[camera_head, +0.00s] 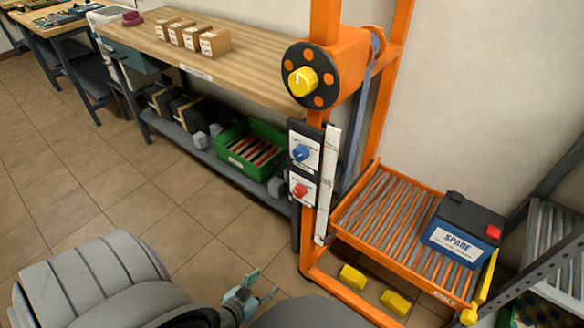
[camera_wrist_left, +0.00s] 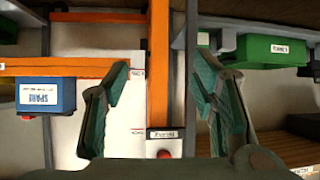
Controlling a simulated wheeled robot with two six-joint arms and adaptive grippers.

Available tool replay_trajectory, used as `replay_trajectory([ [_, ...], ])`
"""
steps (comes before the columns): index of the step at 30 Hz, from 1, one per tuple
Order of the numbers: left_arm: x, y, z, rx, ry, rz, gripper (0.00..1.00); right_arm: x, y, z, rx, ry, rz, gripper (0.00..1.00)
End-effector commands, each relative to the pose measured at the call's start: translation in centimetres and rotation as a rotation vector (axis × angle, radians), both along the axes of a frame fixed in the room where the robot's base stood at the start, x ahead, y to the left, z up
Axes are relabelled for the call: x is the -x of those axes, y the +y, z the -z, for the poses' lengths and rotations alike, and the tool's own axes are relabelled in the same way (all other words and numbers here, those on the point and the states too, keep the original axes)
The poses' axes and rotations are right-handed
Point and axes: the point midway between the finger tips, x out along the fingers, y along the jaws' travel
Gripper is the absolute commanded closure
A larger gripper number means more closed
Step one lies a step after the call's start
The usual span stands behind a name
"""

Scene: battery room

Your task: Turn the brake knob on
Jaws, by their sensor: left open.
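In the head view, an orange lift frame (camera_head: 374,105) carries a blue knob (camera_head: 300,152) on an upper white plate and a red knob (camera_head: 299,190) on a lower one. A larger yellow knob (camera_head: 302,81) sits on a dark disc above. The plate lettering is too small to read, so I cannot tell which is the brake knob. My left gripper (camera_head: 258,292) is open and empty, low in front of the frame and apart from the knobs. In the left wrist view its open fingers (camera_wrist_left: 160,95) flank an orange post with a small red part (camera_wrist_left: 163,154). My right gripper is not in view.
A roller tray (camera_head: 385,215) holds a blue SPARE battery (camera_head: 460,230) at right. A wooden bench (camera_head: 245,72) with small boxes stands behind at left, a green crate (camera_head: 250,148) on its lower shelf. Yellow blocks (camera_head: 395,303) lie by the frame's base. Tiled floor is clear at left.

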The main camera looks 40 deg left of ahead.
Motion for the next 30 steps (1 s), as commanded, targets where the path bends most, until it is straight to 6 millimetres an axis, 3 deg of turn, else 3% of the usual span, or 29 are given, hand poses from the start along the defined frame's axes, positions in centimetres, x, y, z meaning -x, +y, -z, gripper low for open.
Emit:
replay_trajectory([
  [1,-3.1,0.9,1.2,0.013,-0.191,-0.009,0.47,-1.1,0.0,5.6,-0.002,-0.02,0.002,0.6],
  [3,-6.0,1.8,-2.7,0.043,-0.46,-0.016,0.47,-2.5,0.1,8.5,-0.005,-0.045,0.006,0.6],
  [7,-7.3,2.6,-8.8,0.093,-0.814,-0.012,0.47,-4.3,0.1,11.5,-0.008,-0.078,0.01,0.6],
  [9,-7.3,2.8,-11.0,0.109,-0.911,-0.007,0.47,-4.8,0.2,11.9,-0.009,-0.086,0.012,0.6],
  [14,-8.8,3.0,-13.4,0.118,-0.962,-0.006,0.47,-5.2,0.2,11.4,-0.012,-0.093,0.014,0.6],
  [24,-17.4,4.0,-16.7,0.116,-0.957,-0.007,0.47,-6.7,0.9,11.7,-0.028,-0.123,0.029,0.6],
  [30,-20.2,4.3,-17.8,0.116,-0.954,-0.007,0.47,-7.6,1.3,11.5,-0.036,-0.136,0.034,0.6],
])
